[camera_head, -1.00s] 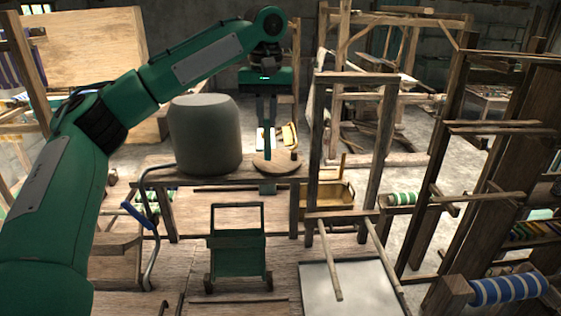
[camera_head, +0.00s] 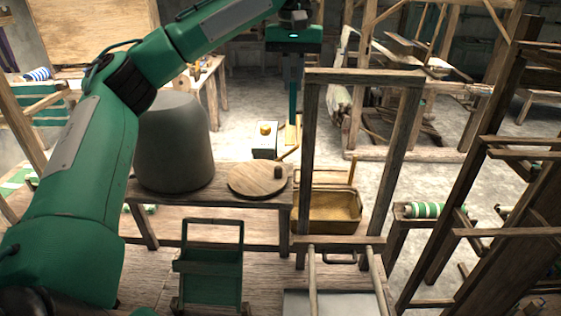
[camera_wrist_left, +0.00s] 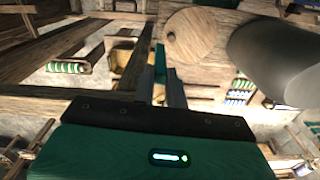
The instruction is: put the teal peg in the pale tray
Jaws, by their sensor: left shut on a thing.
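My left gripper (camera_head: 292,84) points down in the head view, beyond and right of a round wooden board (camera_head: 258,180). It is shut on the teal peg (camera_head: 293,106), which hangs down from the fingers, clear of the board. In the left wrist view the teal peg (camera_wrist_left: 160,64) sticks out past the fingers, beside the round board (camera_wrist_left: 190,36). A pale flat panel (camera_head: 338,304) with a raised edge lies at the bottom of the head view, partly cut off. I cannot tell for sure whether it is the pale tray. My right gripper is not in view.
A large grey drum (camera_head: 172,145) stands on the bench left of the board. A wooden upright frame (camera_head: 308,150) stands right of the bench, with a tan basket (camera_head: 335,212) behind it. A small white box (camera_head: 265,141) is behind the bench. A green cart (camera_head: 210,270) stands in front.

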